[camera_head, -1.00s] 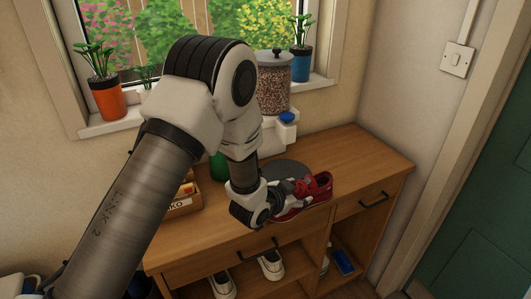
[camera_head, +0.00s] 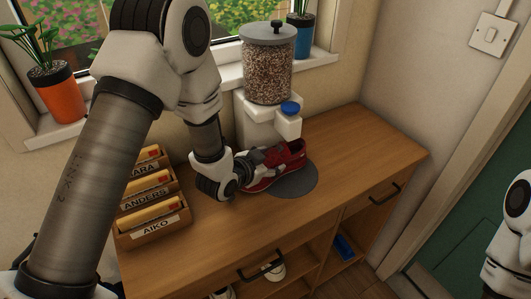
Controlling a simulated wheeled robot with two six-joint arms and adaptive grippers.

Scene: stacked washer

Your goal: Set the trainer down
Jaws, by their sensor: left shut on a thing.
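The trainer (camera_head: 290,155) is a red shoe at the middle of the wooden cabinet top. It is over or on a round grey mat (camera_head: 297,187), below the spout of a dispenser; I cannot tell whether its sole touches the mat. My left gripper (camera_head: 254,171) reaches in from the left and is shut on the trainer's left end, hiding part of it. My right gripper is not in view; only a white part of my right arm shows at the right edge.
The dispenser (camera_head: 268,65) full of pellets stands behind the trainer. Wooden letter racks (camera_head: 152,230) with name labels stand to the left. The cabinet top (camera_head: 370,145) is clear on the right. White shoes (camera_head: 273,271) sit on the shelf below. Potted plants line the windowsill.

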